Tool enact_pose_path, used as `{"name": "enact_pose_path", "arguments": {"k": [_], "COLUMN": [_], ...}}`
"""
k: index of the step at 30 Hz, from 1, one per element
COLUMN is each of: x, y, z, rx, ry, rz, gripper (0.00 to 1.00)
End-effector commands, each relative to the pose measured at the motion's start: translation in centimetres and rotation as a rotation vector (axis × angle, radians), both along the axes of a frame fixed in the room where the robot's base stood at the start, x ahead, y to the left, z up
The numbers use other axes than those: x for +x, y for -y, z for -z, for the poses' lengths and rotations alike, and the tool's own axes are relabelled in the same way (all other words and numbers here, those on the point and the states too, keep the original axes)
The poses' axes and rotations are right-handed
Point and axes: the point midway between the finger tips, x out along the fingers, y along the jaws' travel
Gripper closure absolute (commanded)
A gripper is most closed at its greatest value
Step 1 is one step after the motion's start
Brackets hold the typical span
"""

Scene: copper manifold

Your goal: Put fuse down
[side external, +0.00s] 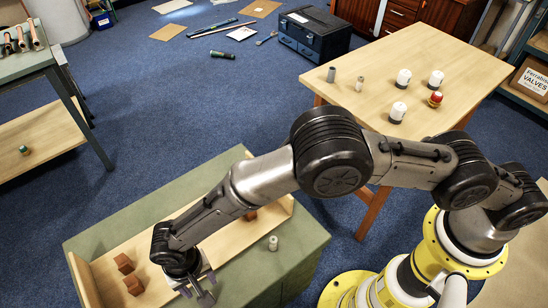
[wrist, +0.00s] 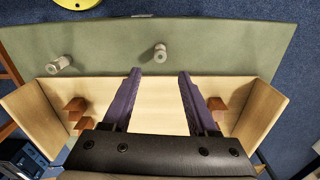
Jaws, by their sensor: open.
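My gripper (side external: 198,286) is low over the near end of the green bench (side external: 296,262). In the wrist view my gripper (wrist: 159,74) has its two purple fingers spread, with nothing between them. A small pale grey cylinder (wrist: 160,53), perhaps the fuse, is on the green surface just beyond the fingertips, apart from them in the picture. In the side view it is mostly hidden by my gripper. A second pale cylinder (wrist: 60,65) is further left; it stands on the bench in the side view (side external: 273,243). I cannot tell which is called the fuse.
A wooden tray (wrist: 262,110) with brown blocks (wrist: 215,104) lies under my gripper. More brown blocks (side external: 124,263) show in the side view. A wooden table (side external: 440,65) holds several white and grey cylinders and a red-topped part (side external: 435,98). The green surface between the two pale cylinders is clear.

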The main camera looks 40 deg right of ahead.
Motion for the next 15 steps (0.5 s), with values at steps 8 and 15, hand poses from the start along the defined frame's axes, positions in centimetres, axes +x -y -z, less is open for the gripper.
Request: {"name": "enact_pose_path", "arguments": {"k": [8,15], "x": [3.6,7.8], "y": [3.3,13.6], "z": [-6.6,-18.9], "rx": [0.039,0.092], "ry": [0.030,0.106], "rz": [0.001,-0.015], "gripper": [0.41,0.41]}}
